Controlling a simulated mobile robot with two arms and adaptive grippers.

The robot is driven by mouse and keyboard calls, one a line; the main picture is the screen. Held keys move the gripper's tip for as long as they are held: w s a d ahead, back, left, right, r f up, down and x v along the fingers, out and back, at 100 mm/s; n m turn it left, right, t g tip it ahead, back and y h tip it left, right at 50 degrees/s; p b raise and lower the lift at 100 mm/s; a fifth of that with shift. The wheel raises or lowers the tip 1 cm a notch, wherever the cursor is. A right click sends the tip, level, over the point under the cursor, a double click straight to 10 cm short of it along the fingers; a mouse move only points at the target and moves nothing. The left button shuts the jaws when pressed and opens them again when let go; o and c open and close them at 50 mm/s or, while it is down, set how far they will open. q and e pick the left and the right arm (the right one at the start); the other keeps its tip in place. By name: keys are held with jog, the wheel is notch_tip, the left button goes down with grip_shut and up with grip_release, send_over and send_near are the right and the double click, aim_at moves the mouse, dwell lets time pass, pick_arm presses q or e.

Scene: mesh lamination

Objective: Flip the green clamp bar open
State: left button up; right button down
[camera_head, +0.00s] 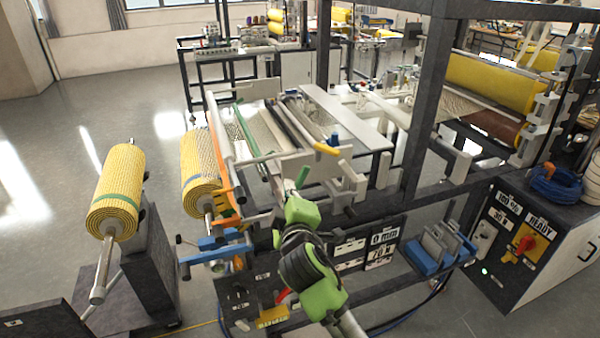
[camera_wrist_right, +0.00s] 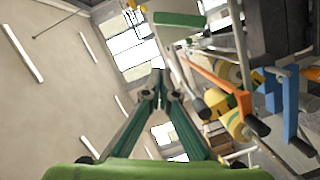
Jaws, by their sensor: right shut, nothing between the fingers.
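The green clamp bar (camera_head: 246,132) is a thin green strip at the left end of the machine bed, slanting across it beside an orange-edged frame. My right gripper (camera_head: 301,180) is in front of the bed, to the right of and nearer than the bar, apart from it. In the right wrist view its fingertips (camera_wrist_right: 161,86) meet, with nothing between them. A green block (camera_wrist_right: 180,19) shows above the fingertips there; I cannot tell whether it is part of the clamp bar. My left gripper is not in view.
An orange lever (camera_head: 229,185) and blue bracket (camera_head: 215,243) project at the machine's near left corner. A yellow-ended handle (camera_head: 326,149) is close to my right gripper. A dark frame post (camera_head: 430,100) rises right of the bed.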

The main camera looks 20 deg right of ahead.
aim_at(299, 175)
jog(key=w+d+f+p, duration=0.1)
jog(key=w, duration=0.2)
jog(key=w+d+f+p, duration=0.1)
jog(key=w+d, duration=0.1)
jog(key=w, duration=0.1)
jog(key=w+d+f+p, duration=0.1)
jog(key=w+d, duration=0.1)
jog(key=w, duration=0.1)
jog(key=shift+d+p, duration=0.2)
jog(key=shift+p, duration=0.15)
jog(key=shift+a, duration=0.1)
